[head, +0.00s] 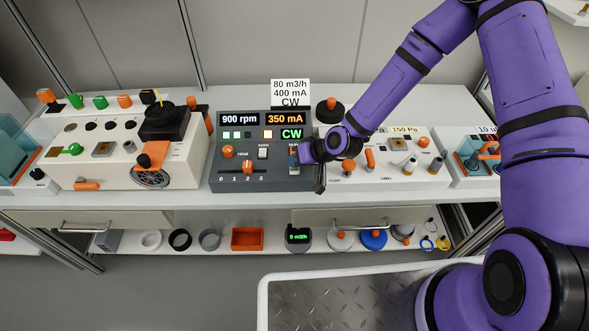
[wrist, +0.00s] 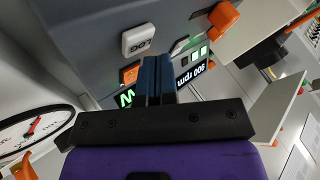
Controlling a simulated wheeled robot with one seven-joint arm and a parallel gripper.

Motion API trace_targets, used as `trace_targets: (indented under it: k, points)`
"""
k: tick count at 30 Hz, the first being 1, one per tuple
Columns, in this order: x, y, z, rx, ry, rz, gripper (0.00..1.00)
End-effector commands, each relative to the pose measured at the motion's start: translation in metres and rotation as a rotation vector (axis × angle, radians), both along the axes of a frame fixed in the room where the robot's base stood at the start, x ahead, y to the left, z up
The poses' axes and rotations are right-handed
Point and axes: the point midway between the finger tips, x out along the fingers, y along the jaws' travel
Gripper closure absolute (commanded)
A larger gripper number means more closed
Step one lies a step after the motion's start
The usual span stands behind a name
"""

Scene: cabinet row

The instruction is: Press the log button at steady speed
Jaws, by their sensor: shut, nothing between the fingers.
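The log button (wrist: 138,40) is a pale square button marked LOG on the grey control panel (head: 225,181). In the wrist view it lies just beyond and slightly left of my fingertips. My gripper (wrist: 155,62) has its blue fingers shut together with nothing between them. In the head view my gripper (head: 294,160) is over the right part of the panel and hides the log button. Whether the fingertips touch the panel cannot be told. The panel displays read 900 rpm, 350 mA and CW (head: 291,133).
A white sign (head: 290,93) above the panel reads 80 m3/h, 400 mA, CW. An orange knob (head: 228,151), a white rocker switch (head: 263,152) and an orange slider (head: 247,167) are left of my gripper. White device boxes stand on both sides.

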Motion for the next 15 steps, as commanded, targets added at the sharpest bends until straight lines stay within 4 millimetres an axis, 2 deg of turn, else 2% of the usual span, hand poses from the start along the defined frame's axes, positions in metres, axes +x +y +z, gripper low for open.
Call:
trace_targets:
  k: [15]
  points:
    - [0.0007, -0.0001, 0.0097, 0.0, -0.003, 0.0, 1.0]
